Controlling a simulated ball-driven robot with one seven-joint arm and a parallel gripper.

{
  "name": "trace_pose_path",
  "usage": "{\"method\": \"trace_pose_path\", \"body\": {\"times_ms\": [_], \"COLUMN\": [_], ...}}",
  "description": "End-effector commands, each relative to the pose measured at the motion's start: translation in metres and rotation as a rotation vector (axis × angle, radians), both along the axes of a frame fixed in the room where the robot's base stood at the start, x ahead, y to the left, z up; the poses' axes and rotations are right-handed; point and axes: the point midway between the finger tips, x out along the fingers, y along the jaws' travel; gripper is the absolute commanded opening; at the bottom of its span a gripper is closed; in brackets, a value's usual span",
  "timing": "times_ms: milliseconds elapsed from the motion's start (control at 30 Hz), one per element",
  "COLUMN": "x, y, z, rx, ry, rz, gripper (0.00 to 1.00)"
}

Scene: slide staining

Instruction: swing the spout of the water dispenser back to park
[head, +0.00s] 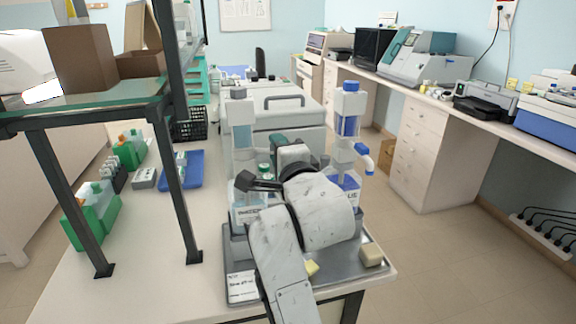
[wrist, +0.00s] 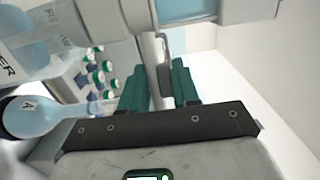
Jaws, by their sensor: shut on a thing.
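Two bottle-top dispensers stand on the metal tray. A label ending in "ER" shows on a bottle (wrist: 22,52) at the left of the wrist view. My gripper (wrist: 158,88) has its green fingers shut on a pale, thin tube-like part (wrist: 149,58), which I take to be the water spout. In the head view my arm hides much of the grip and the bottle fronts.
A grey lidded machine (head: 285,108) stands behind the dispensers. A beige block (head: 371,254) lies at the tray's right corner. Floor is open to the right.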

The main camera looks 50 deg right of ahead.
Motion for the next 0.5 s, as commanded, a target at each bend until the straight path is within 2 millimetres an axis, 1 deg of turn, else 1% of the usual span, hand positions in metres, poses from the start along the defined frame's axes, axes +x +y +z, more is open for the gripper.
{"method": "trace_pose_path", "body": {"times_ms": [33, 500], "x": [0.003, -0.004], "y": [0.004, 0.028], "z": [-0.009, -0.011], "rx": [0.001, 0.003], "ry": [0.000, 0.000], "rz": [-0.029, -0.393], "gripper": [0.00, 0.00]}}
